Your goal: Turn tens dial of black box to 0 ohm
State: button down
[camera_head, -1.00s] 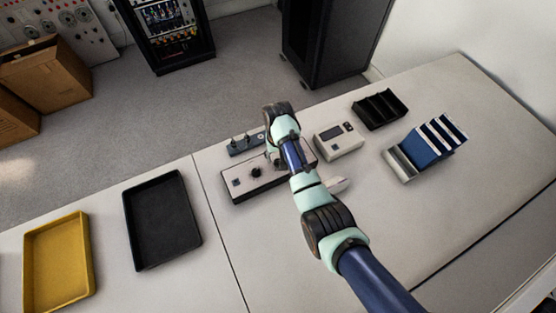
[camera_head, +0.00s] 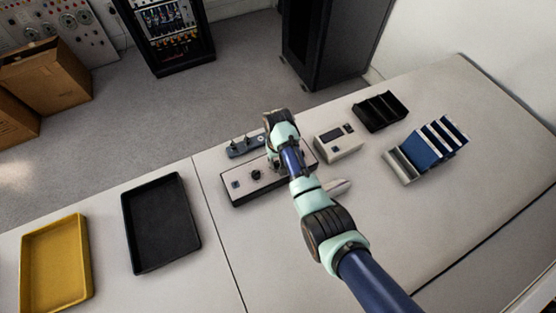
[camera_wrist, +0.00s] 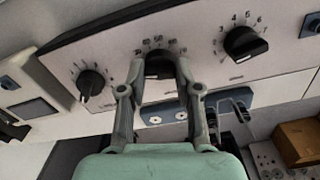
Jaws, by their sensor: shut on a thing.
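The black box (camera_head: 241,189) has a pale top face with black sides and lies on the table, partly hidden by my arm. In the wrist view, its panel (camera_wrist: 205,35) carries three black dials. The middle dial (camera_wrist: 158,67) has a scale in tens, with 50 and 60 readable; its pointer setting is hidden. My gripper (camera_wrist: 160,72) has one finger on each side of this dial and is shut on it. The left dial (camera_wrist: 91,82) and the right dial (camera_wrist: 245,43), with single-digit marks, stand apart from the fingers.
A grey-blue socket strip (camera_head: 246,146) lies behind the box. A beige meter (camera_head: 338,142) stands close to its right, with a black divided tray (camera_head: 379,110) and a blue-and-white rack (camera_head: 428,150) beyond. Black (camera_head: 160,224) and yellow (camera_head: 55,264) trays lie left.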

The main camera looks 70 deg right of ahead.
jog(key=shift+r+n, duration=0.1)
jog(key=shift+n, duration=0.2)
jog(key=shift+n+p, duration=0.6)
jog(key=shift+p, duration=0.1)
jog(key=n+p, duration=0.1)
jog(key=n, duration=0.2)
jog(key=shift+p, duration=0.4)
jog(key=n+p, duration=0.1)
jog(key=n, duration=0.3)
jog(key=shift+n+p, duration=0.4)
jog(key=shift+n, duration=1.1)
jog(key=c, duration=0.8)
grip_release()
